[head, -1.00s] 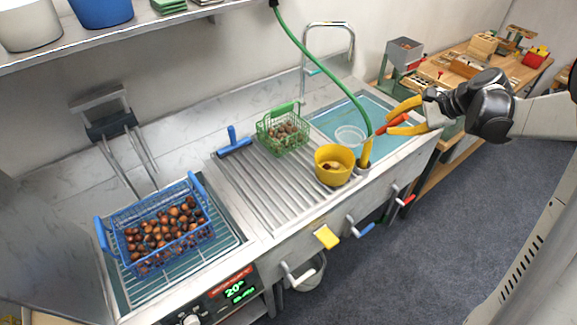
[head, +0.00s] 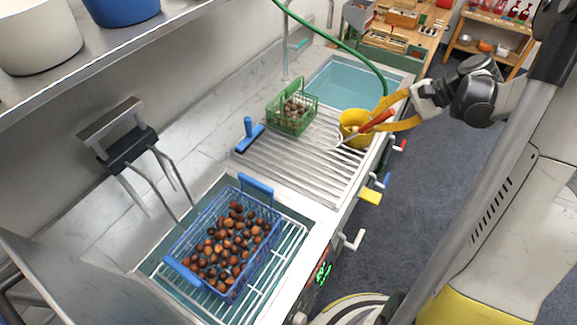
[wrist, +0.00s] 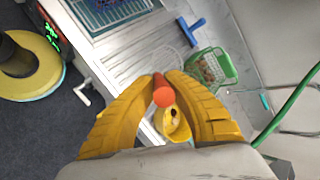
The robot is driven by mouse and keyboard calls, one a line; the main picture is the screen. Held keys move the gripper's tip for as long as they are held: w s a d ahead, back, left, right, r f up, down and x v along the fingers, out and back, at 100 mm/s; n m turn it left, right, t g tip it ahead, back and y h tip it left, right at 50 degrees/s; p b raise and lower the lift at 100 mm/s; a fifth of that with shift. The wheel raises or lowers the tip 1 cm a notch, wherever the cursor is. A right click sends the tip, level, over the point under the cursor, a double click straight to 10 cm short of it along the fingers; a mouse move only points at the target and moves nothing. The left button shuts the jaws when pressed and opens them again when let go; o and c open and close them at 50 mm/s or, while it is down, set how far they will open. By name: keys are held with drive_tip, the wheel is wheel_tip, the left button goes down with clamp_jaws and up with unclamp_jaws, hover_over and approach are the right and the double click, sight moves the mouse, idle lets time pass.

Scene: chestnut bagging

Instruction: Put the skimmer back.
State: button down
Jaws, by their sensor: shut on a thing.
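The skimmer has an orange-red handle (head: 377,121) and a pale round mesh head (head: 325,135). My gripper (head: 392,112) is shut on the handle, with yellow fingers on either side of it. The head points left, above the ribbed drainboard near the yellow bucket. In the wrist view the round handle end (wrist: 162,97) sits between the fingertips, and the pale mesh shows faintly behind. The yellow bucket (wrist: 178,126) is partly hidden by my gripper there; it holds some brown bits. In the head view the bucket (head: 350,118) stands behind the handle.
A green basket (head: 280,121) of chestnuts and a blue scraper (head: 248,136) are on the drainboard (head: 290,165). A blue wire basket (head: 252,192) of chestnuts sits in the near basin. The sink (head: 345,82) lies beyond. A green hose (head: 345,48) hangs close to my gripper.

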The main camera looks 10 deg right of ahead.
drive_tip(key=a+f+b, duration=0.3)
drive_tip(key=a+f, duration=0.8)
drive_tip(key=shift+s+b, duration=0.2)
drive_tip(key=shift+b, duration=0.1)
drive_tip(key=shift+a+f, duration=0.1)
drive_tip(key=shift+f, duration=0.2)
drive_tip(key=c, duration=1.5)
unclamp_jaws()
drive_tip(key=shift+r, duration=0.1)
